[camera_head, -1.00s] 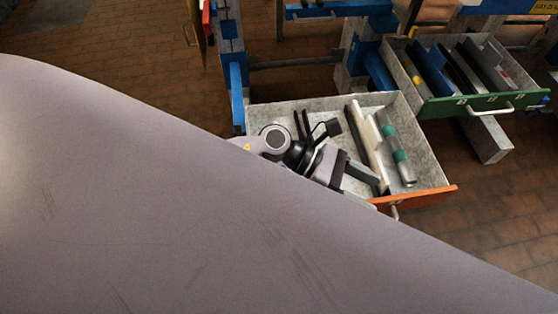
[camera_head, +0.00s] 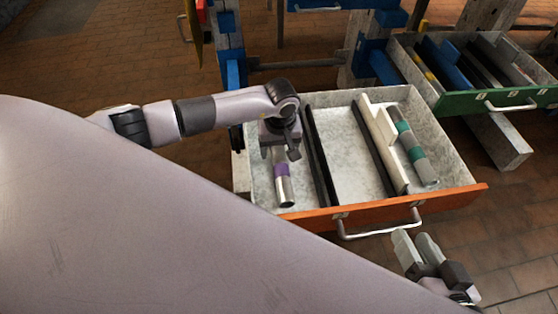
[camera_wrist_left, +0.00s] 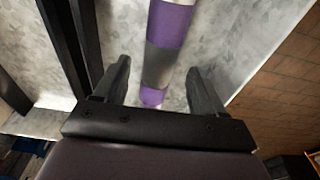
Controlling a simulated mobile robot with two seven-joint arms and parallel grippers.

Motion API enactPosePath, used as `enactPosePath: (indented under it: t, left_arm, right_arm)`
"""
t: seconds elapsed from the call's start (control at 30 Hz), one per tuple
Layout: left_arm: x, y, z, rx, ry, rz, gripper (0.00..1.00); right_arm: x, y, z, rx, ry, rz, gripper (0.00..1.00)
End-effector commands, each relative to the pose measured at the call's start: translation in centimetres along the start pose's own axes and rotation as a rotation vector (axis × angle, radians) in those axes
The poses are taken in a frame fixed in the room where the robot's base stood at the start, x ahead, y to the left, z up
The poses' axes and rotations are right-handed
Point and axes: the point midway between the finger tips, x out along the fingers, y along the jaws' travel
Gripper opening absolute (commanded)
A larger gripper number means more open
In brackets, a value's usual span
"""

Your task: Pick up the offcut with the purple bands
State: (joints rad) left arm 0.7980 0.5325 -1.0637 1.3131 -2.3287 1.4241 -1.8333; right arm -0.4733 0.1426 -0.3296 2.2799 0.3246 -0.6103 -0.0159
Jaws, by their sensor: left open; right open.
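The offcut with purple bands (camera_head: 282,180) is a grey rod lying in the left compartment of the orange-fronted drawer (camera_head: 365,212). In the left wrist view the offcut (camera_wrist_left: 159,52) runs lengthwise between the two fingers, with bare gaps on both sides. My left gripper (camera_head: 281,150) is open above the offcut and hides its far part in the head view. In its wrist view the left gripper (camera_wrist_left: 159,72) holds nothing. My right gripper (camera_head: 414,240) is open and empty, outside the drawer near its front handle.
Dark dividers (camera_head: 318,160) stand right of the offcut. The drawer's middle compartment (camera_head: 350,160) is bare. A teal-banded offcut (camera_head: 412,145) lies at the right beside a white strip (camera_head: 385,140). A green-fronted drawer (camera_head: 495,101) stands open at the back right.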

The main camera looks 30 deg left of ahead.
Motion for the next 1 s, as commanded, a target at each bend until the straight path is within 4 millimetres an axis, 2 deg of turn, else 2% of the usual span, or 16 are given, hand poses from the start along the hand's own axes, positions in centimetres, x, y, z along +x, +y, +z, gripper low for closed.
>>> enactPosePath:
  t: [0.03, 0.13, 0.43, 0.47, 0.63, 0.67, 1.0]
  left_arm:
    - [1.3, 0.1, 0.1, -0.002, -0.003, 0.0, 0.7]
    - [2.2, 0.1, 0.1, -0.001, -0.002, 0.001, 0.7]
    - [2.5, 0.1, 0.0, -0.001, -0.002, 0.002, 0.7]
    - [2.5, 0.1, 0.0, -0.001, -0.002, 0.002, 0.64]
    - [2.5, 0.1, 0.1, -0.001, -0.002, 0.003, 0.08]
    - [2.5, 0.1, 0.1, -0.001, -0.002, 0.003, 0.03]
    - [2.0, 0.1, -0.1, -0.002, -0.001, 0.004, 0.03]
  right_arm:
    - [0.3, 0.0, 0.4, 0.005, 0.007, -0.009, 0.43]
    - [0.1, 0.2, 0.4, -0.011, 0.017, -0.002, 0.43]
    - [0.0, 0.2, 0.2, -0.018, 0.023, 0.0, 0.43]
    - [0.0, 0.2, 0.2, -0.018, 0.023, 0.0, 0.43]
    - [0.0, 0.2, 0.2, -0.018, 0.022, 0.0, 0.43]
    - [0.0, 0.2, 0.2, -0.018, 0.022, 0.0, 0.43]
    - [-0.1, 0.1, 0.1, -0.017, 0.021, 0.0, 0.43]
